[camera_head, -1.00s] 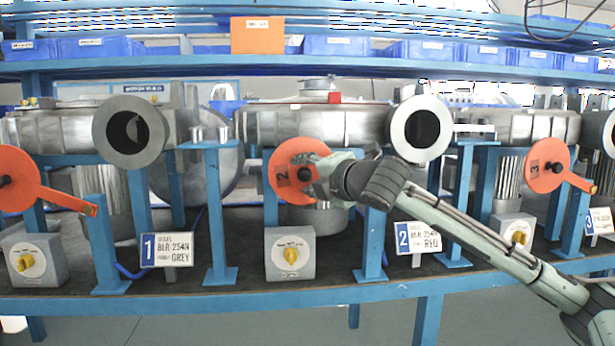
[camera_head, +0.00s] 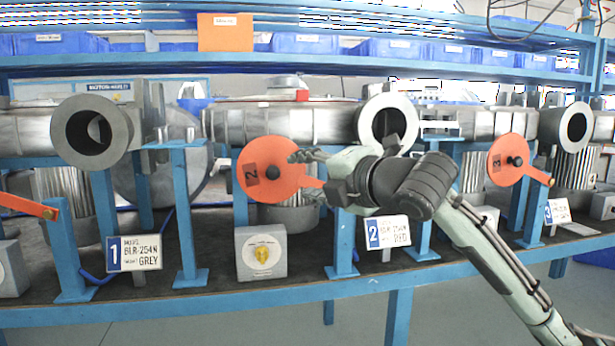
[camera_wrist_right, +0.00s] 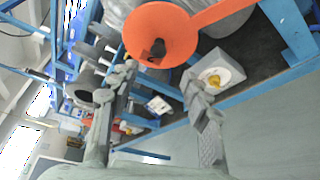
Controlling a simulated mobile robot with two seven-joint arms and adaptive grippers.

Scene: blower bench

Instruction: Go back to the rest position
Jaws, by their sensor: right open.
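My right gripper (camera_head: 300,176) is open and empty in front of the orange disc marked 2 (camera_head: 268,178). Its fingers overlap the disc's right side and its short arm in the head view. In the right wrist view the open fingers (camera_wrist_right: 159,72) point toward an orange disc (camera_wrist_right: 150,22) with a black knob, and nothing is between them. A gap seems to separate the fingertips from the disc. My left gripper is out of view.
The blue bench (camera_head: 300,292) carries metal blowers, with a round outlet (camera_head: 387,120) just above my right wrist. A grey box with a yellow knob (camera_head: 262,252) stands below disc 2. Another orange disc (camera_head: 507,158) is at right. Blue bins (camera_head: 305,44) line the shelf.

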